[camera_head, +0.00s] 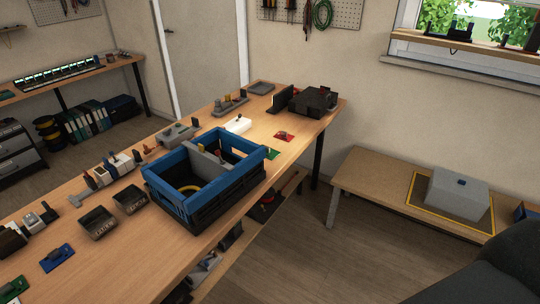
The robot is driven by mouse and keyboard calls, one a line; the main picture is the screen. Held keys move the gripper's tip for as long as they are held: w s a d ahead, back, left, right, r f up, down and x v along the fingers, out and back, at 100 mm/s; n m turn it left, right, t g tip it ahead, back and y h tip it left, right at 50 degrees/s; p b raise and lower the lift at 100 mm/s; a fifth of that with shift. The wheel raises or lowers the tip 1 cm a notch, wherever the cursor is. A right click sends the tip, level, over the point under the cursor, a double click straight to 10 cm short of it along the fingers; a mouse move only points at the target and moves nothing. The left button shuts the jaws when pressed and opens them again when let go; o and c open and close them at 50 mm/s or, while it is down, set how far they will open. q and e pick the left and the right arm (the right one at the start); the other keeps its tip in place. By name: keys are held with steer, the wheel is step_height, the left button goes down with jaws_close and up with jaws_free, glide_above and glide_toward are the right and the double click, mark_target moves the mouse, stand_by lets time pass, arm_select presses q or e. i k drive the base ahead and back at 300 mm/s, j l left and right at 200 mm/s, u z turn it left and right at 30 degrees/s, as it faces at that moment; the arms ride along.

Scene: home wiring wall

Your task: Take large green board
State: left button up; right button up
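A green board (14,286) lies flat on the long wooden workbench at the lower left, partly cut off by the picture's edge. A second green piece (271,153) lies on the bench just right of the blue crate, which partly hides it. From this view I cannot tell for certain which of the two is the large green board. Neither of my grippers is in view.
The blue and black crate (167,198) stands on the workbench (160,270). A blue board (57,257), black bins (97,222), a red board (284,136) and a black case (313,100) share the bench. A low table (375,172) holds a grey box (458,194). Floor between is clear.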

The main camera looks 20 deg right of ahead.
mark_target(271, 154)
steer(key=i+l+z, duration=0.15)
steer(key=l, duration=0.3)
steer(key=i+l+z, duration=0.15)
steer(key=i+l, duration=0.2)
steer(key=i+l+z, duration=0.15)
steer(key=i+l, duration=0.15)
steer(key=l, duration=0.2)
